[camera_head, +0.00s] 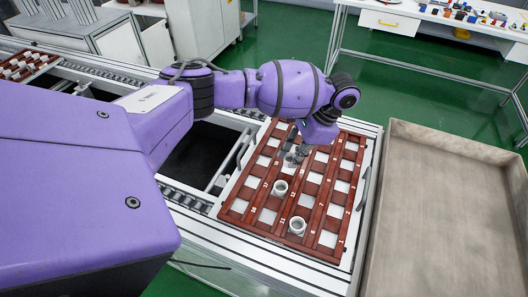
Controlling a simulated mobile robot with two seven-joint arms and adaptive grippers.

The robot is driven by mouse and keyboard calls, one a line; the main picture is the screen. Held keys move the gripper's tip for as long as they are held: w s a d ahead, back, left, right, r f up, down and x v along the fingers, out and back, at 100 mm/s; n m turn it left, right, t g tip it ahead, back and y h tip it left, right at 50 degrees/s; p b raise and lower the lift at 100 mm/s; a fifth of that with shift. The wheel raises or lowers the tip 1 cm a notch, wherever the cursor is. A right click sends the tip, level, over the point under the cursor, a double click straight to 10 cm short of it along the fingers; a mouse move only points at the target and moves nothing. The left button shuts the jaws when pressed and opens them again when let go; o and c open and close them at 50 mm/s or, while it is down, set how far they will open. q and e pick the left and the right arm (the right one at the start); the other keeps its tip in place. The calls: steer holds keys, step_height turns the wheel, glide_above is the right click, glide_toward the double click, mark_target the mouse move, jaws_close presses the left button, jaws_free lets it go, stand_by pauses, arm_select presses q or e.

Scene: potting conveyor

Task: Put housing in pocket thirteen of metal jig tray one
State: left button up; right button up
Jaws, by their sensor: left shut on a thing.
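The metal jig tray (236,216) is a reddish-brown grid with white square pockets and small white numbers, too small to read surely. My left gripper (297,155) reaches down over the far part of the tray, its dark fingers shut on a small pale round housing (289,160). The fingers partly hide this housing and the pocket below; I cannot tell whether it touches the tray. One similar housing (280,187) stands upright in the tray nearer to me, and another housing (297,226) stands upright near the front edge. My right gripper is not in view.
The tray rests on a conveyor (195,200). A large empty grey-beige bin (455,215) stands close on the right. Another brown tray (28,65) with pale parts is at the far left. A workbench (400,20) with small items stands at the back right.

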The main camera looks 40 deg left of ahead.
arm_select(q)
steer(key=shift+w+a+f, duration=0.15)
steer(key=shift+w+f, duration=0.25)
step_height(320, 180, down, 3)
steer(key=shift+f+b, duration=0.1)
steer(key=shift+b, duration=0.2)
steer(key=shift+s, duration=0.1)
